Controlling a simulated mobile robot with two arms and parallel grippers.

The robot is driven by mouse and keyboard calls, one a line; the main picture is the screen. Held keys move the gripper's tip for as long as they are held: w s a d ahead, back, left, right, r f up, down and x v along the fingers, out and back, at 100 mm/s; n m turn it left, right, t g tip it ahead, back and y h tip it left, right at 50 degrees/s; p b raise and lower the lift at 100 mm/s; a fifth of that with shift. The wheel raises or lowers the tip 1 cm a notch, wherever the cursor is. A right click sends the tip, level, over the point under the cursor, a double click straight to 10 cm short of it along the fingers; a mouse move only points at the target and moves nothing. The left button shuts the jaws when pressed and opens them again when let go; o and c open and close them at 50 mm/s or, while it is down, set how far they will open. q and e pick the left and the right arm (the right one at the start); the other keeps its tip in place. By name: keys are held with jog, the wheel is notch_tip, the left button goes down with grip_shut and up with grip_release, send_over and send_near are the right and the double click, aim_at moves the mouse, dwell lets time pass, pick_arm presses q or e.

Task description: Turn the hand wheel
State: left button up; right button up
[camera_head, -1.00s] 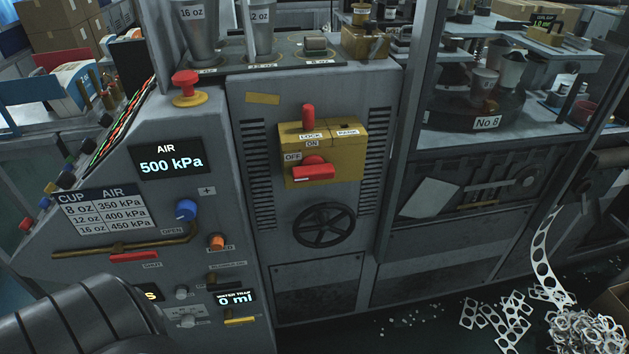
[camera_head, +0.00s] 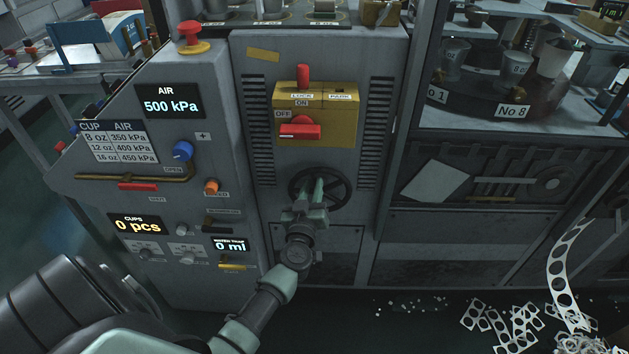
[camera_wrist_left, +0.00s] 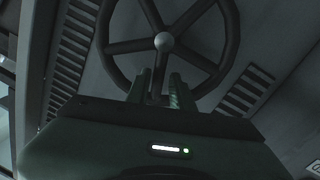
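The hand wheel (camera_head: 337,192) is a dark spoked ring on the grey machine front, below the yellow switch box. My left gripper (camera_head: 311,186) reaches it from below, with its fingers over the wheel's left part in the head view. In the left wrist view the hand wheel (camera_wrist_left: 229,42) fills the upper part, with a round pale hub at its centre. The left gripper's fingers (camera_wrist_left: 158,84) stand apart below the hub, one on each side of a spoke. I cannot tell whether they touch it. My right gripper is not in view.
The yellow switch box (camera_head: 343,121) with a red handle sits just above the wheel. The blue knob (camera_head: 183,151) and the air display (camera_head: 170,106) are on the panel to the left. Punched scrap strip (camera_head: 561,280) lies at the lower right.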

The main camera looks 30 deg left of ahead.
aim_at(314, 182)
pick_arm(q)
jog(key=shift+x, duration=1.55)
jog(key=shift+d, duration=0.1)
grip_shut()
